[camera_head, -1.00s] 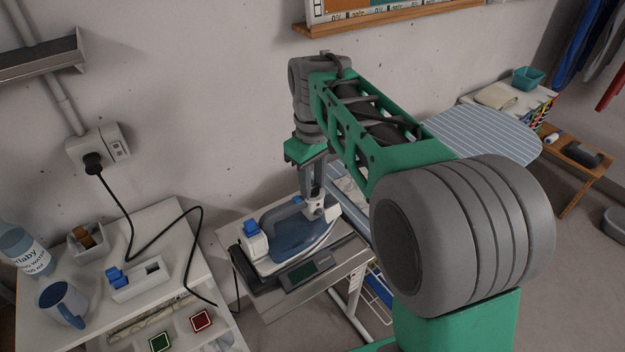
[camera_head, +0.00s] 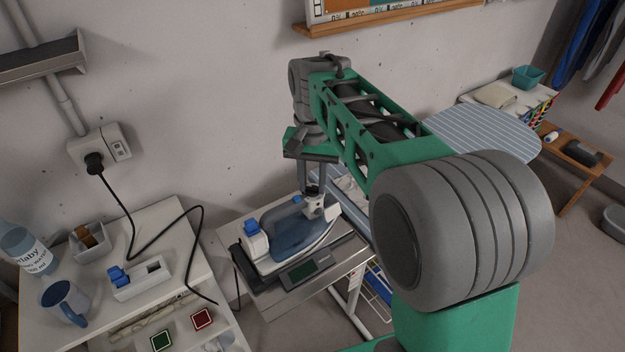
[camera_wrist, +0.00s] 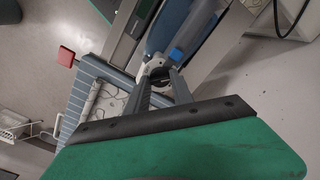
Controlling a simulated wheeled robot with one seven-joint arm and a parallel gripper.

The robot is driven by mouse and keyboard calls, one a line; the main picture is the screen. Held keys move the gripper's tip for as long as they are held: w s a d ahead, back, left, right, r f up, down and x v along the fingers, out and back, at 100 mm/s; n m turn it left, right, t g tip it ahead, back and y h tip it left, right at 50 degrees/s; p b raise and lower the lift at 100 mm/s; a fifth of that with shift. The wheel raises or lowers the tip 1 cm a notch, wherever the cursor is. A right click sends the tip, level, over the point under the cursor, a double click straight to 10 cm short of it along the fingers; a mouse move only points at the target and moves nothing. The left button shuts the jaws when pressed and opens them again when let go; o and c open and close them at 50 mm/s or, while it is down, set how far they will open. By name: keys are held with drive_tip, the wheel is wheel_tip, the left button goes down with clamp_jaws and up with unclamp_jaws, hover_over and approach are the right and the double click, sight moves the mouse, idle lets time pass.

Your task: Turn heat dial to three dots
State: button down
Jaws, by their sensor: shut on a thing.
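A blue and white iron (camera_head: 290,230) rests on a grey metal stand beside the ironing board. The heat dial (camera_wrist: 157,72) shows in the wrist view as a small round part on the iron, between my fingertips. My gripper (camera_head: 312,190) points down at the white end of the iron and is shut on the dial. It also shows in the wrist view (camera_wrist: 160,82). The dial's dot marks are too small and too covered by the fingers to read.
A white table (camera_head: 180,235) at left holds a mug (camera_head: 66,303), a bottle (camera_head: 25,252) and a blue-and-white holder (camera_head: 140,277). A black cord (camera_head: 190,207) runs from the wall socket (camera_head: 100,150). The striped ironing board (camera_head: 480,135) lies behind my arm.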

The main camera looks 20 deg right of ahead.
sight(312, 186)
drive_tip(key=m, duration=0.4)
drive_tip(key=shift+m, duration=2.6)
drive_tip(key=c, duration=1.1)
unclamp_jaws()
wheel_tip(312, 186, up, 8)
drive_tip(key=shift+f, duration=0.1)
